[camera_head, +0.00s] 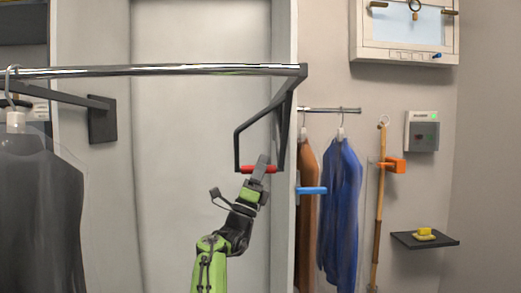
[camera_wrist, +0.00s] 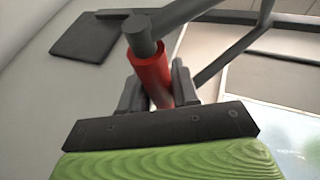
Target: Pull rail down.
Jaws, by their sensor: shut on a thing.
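The chrome rail (camera_head: 170,70) runs across the upper left of the head view, held by dark side brackets. At its right end a dark frame (camera_head: 238,140) hangs down and carries a red handle (camera_head: 247,169) at its bottom. My gripper (camera_head: 262,165) is at this handle. In the wrist view the red handle (camera_wrist: 151,72) stands between the two dark fingers of my gripper (camera_wrist: 158,88), which are shut on it. The fingers hide part of the handle in both views.
A dark garment (camera_head: 40,215) under a clear cover hangs at the left of the rail. To the right are a blue handle (camera_head: 311,190), brown and blue garments (camera_head: 341,205), an orange clamp (camera_head: 393,165) with a stick, and a small shelf (camera_head: 425,241) with a yellow item.

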